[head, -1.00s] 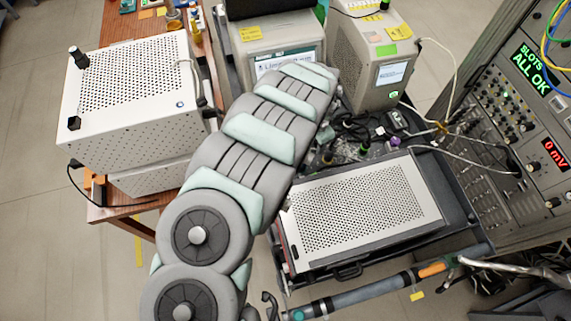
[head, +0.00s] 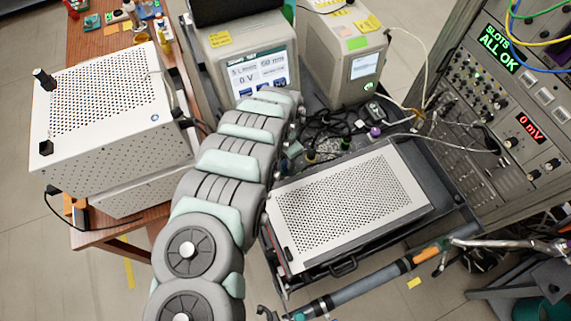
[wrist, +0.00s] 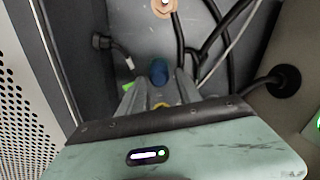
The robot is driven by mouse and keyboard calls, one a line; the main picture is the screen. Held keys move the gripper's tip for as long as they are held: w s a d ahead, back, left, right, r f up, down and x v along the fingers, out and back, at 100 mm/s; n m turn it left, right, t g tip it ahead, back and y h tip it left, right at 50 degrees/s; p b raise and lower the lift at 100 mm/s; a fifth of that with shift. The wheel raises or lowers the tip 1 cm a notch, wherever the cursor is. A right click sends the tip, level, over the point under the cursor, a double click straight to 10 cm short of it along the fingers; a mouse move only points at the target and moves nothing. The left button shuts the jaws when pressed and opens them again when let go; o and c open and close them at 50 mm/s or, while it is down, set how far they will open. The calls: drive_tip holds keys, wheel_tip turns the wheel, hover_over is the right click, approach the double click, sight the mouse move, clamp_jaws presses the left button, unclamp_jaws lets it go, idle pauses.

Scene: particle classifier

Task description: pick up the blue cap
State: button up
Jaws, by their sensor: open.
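The blue cap (wrist: 158,72) shows in the wrist view, at the upper middle against a grey metal surface. My gripper (wrist: 158,82) is open, with its two grey fingertips just below the cap in the picture, one toward each side. I cannot tell whether the cap lies between the fingertips or beyond them, or whether they touch it. I cannot make out the cap or my gripper in the head view, where my arm covers part of the scene.
Dark cables (wrist: 205,45) run close to the right of the cap. A black connector (wrist: 103,41) lies to its left. In the head view, a perforated metal box (head: 345,195), instruments with screens (head: 255,65) and tangled cables (head: 345,128) crowd around my arm.

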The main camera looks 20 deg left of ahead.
drive_tip(key=shift+s+d+f, duration=0.1)
drive_tip(key=shift+f, duration=1.4)
drive_tip(key=shift+c, duration=0.5)
clamp_jaws()
